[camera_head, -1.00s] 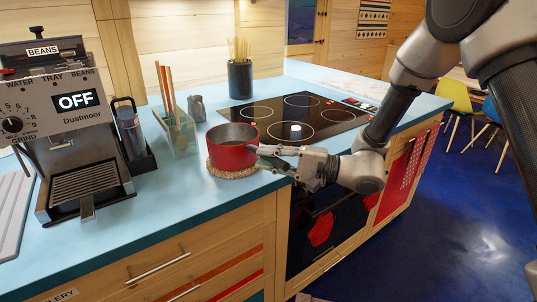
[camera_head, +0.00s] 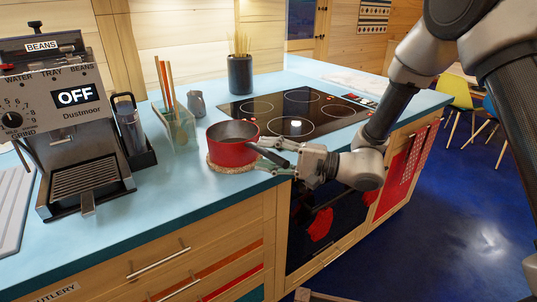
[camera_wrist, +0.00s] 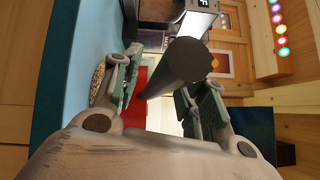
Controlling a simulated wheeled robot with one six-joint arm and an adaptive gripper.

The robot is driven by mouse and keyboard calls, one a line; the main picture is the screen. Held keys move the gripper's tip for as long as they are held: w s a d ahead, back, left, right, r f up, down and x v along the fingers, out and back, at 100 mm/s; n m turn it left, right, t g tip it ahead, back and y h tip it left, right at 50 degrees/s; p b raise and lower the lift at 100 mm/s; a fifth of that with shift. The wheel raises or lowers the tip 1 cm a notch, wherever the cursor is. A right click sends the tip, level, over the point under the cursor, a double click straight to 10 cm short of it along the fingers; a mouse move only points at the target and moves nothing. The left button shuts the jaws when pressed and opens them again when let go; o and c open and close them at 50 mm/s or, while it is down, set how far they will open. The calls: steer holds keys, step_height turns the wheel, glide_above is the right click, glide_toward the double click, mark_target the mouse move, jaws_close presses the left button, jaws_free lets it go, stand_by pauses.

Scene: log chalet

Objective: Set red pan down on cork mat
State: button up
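The red pan (camera_head: 228,154) sits upright on the round cork mat (camera_head: 217,167) near the counter's front edge. Its dark handle points right, towards my gripper (camera_head: 265,153). The fingers are spread on either side of the handle, apart from each other. In the wrist view, the dark handle (camera_wrist: 187,62) runs between the two green-padded fingers of my gripper (camera_wrist: 160,90), with gaps beside it. Red pan wall (camera_wrist: 136,98) shows behind, and a bit of the cork mat (camera_wrist: 97,82) shows at left. Most of the mat is hidden under the pan.
The black cooktop (camera_head: 293,112) lies behind and right of the pan. A utensil holder (camera_head: 178,128) and a small grey jug (camera_head: 197,104) stand behind it. A coffee machine (camera_head: 75,130) is at left. Blue counter (camera_head: 165,195) left of the pan is clear.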

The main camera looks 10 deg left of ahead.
steer(key=shift+f, duration=0.15)
steer(key=d, duration=1.1)
steer(key=s+d+f+m+g+h, duration=0.2)
steer(key=s+d+f+g+h, duration=0.2)
steer(key=s+d+f, duration=0.25)
steer(key=s+d+r+n+g+h, duration=0.1)
steer(key=s+d+n+g+h, duration=0.1)
steer(key=s+d+h, duration=0.55)
steer(key=w+d+r+n+t+h, duration=0.1)
steer(key=d+r+t+h, duration=0.25)
steer(key=d, duration=0.65)
steer(key=w+d+r+n+t+h, duration=0.15)
steer(key=d+r, duration=0.25)
steer(key=d, duration=0.7)
steer(key=s+d+r+t+h, duration=0.2)
steer(key=d+r+t, duration=0.3)
steer(key=r, duration=0.4)
steer(key=shift+s+d+t, duration=0.2)
steer(key=shift+s+t, duration=0.3)
steer(key=shift+s, duration=0.1)
steer(key=shift+m, duration=0.25)
